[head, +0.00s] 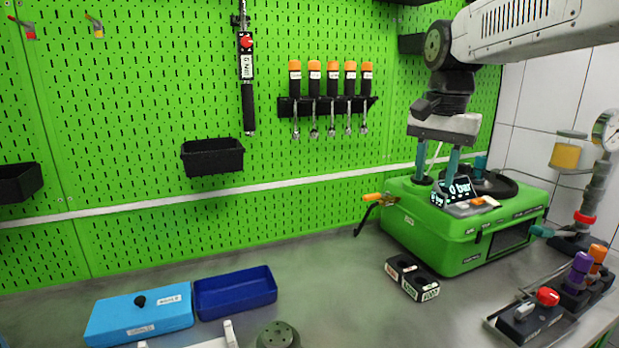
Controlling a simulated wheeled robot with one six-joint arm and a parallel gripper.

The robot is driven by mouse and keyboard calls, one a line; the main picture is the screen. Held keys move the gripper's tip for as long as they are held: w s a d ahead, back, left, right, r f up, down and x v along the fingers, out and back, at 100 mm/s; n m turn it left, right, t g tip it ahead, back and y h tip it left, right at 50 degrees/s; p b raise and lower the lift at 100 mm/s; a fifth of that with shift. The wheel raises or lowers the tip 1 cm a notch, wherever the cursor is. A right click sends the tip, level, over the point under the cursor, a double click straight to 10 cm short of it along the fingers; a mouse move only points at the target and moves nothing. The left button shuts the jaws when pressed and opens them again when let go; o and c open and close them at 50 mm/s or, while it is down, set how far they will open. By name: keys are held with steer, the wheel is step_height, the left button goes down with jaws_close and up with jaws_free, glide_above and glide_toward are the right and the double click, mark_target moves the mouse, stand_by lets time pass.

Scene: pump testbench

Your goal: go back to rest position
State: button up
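My gripper (437,180) points down over the left part of the green pump case (460,250). Its two teal fingers are spread apart, and I see nothing held between them. The fingertips are close to the top of the case, beside a small tilted display (459,188) that reads "0 bar". The right fingertip overlaps the display in the picture; I cannot tell whether it touches. My arm reaches in from the upper right.
A black block with round openings (412,278) sits before the case. A blue lidded box (140,315) and an open dark blue tray (235,293) are at the front left. A pressure gauge (606,130) and a red-button box (530,318) stand right. The bench's back middle is clear.

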steer(key=s+d+f+n, duration=0.1)
steer(key=s+f, duration=0.3)
steer(key=s, duration=0.5)
steer(key=s+d+f+n, duration=0.1)
steer(key=s+f+n, duration=0.3)
steer(key=s, duration=0.5)
steer(key=s+d+f+n, duration=0.1)
steer(key=s+f, duration=0.4)
steer(key=s, duration=0.5)
steer(key=shift+d+n+t, duration=0.35)
steer(key=shift+n+t, duration=0.05)
steer(key=shift+n, duration=0.3)
